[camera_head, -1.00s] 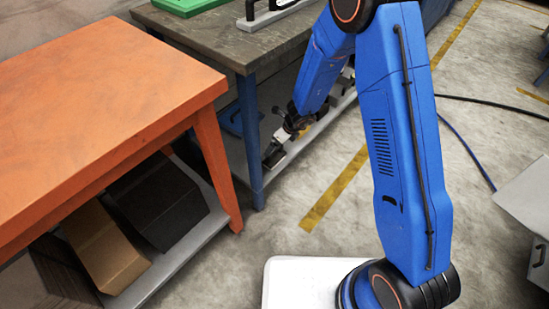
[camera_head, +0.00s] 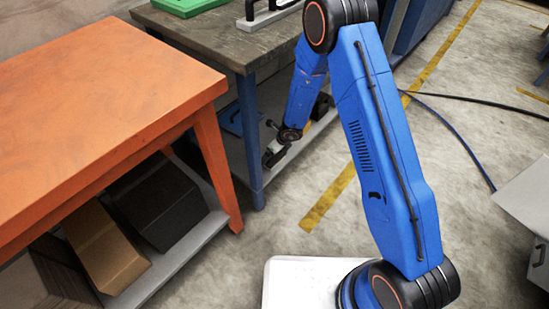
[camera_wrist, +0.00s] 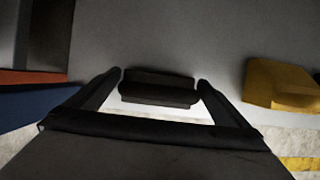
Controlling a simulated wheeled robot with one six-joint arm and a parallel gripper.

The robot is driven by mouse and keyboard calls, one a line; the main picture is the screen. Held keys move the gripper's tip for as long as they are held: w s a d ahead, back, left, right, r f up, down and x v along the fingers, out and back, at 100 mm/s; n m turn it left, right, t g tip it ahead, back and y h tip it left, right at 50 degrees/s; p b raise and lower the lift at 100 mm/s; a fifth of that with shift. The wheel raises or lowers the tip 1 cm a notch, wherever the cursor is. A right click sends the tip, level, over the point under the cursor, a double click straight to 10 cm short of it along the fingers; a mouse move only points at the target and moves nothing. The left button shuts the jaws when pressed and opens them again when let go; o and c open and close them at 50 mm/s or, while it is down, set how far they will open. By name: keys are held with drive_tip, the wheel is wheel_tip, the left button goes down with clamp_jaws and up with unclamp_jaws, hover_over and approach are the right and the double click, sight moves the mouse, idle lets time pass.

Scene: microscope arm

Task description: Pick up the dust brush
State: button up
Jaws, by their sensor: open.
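A small black two-part block, which looks like the dust brush (camera_wrist: 158,89), lies on a grey shelf (camera_wrist: 215,40) near its edge in the wrist view. My gripper (camera_wrist: 160,80) is open, with one finger on each side of the block and small gaps between. I cannot tell whether the fingers touch it. In the head view my gripper (camera_head: 275,155) is low at the lower shelf of the grey-topped bench (camera_head: 215,40). The brush cannot be made out clearly there.
A yellow object (camera_wrist: 283,84) lies on the shelf right of my gripper. The bench top and its blue leg (camera_head: 250,140) stand close to my arm. An orange table (camera_head: 100,110) is at left, with boxes beneath. Open floor lies to the right.

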drive_tip(key=shift+x, duration=1.05)
drive_tip(key=shift+c, duration=0.6)
drive_tip(key=c, duration=1)
drive_tip(key=shift+r, duration=0.15)
wheel_tip(320, 180, up, 10)
